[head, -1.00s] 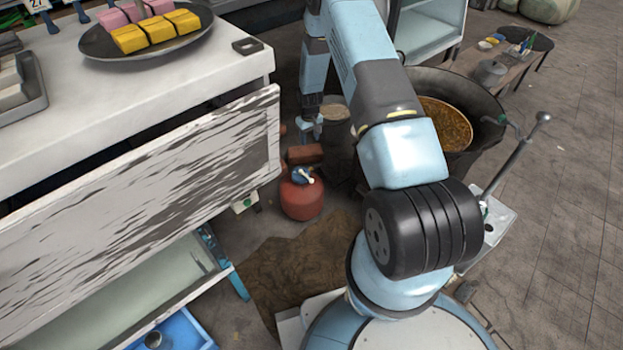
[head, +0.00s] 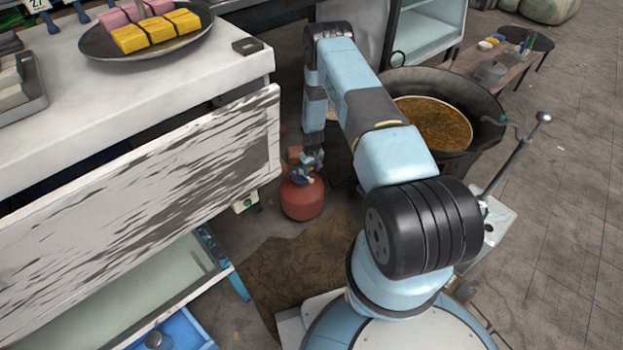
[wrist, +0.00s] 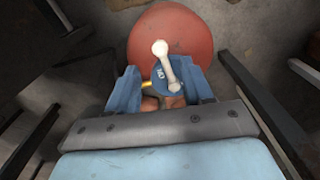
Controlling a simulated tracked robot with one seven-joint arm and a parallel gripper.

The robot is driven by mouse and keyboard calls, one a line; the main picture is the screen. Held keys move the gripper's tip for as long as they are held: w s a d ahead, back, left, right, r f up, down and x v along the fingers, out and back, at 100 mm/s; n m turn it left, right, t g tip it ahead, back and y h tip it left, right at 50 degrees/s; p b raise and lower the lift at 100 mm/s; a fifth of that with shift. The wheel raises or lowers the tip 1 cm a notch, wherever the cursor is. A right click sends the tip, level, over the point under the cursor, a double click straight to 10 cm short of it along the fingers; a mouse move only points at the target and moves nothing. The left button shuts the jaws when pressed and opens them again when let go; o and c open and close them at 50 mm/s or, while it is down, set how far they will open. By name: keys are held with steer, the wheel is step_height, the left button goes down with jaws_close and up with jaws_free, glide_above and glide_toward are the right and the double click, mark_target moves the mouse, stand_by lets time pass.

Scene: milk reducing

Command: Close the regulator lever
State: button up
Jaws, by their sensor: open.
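A red gas cylinder (head: 302,202) stands on the floor beside the counter, with a small blue regulator (head: 301,178) on top. In the wrist view the cylinder (wrist: 172,32) lies beyond the fingers. The regulator (wrist: 153,72) has a white lever (wrist: 161,50) with a rounded end that points up the picture and slightly left. My gripper (head: 313,158) is right above and behind the regulator. In the wrist view its blue fingers (wrist: 162,86) are open, one on each side of the regulator and the lever's lower part. I cannot tell whether they touch it.
A large dark pot (head: 490,110) with brown contents stands to the right of my arm. A brown mat (head: 300,265) lies on the floor in front of the cylinder. Dark bars flank the gripper in the wrist view.

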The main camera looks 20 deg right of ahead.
steer(key=shift+f, duration=3.3)
steer(key=shift+c, duration=0.3)
jaws_close()
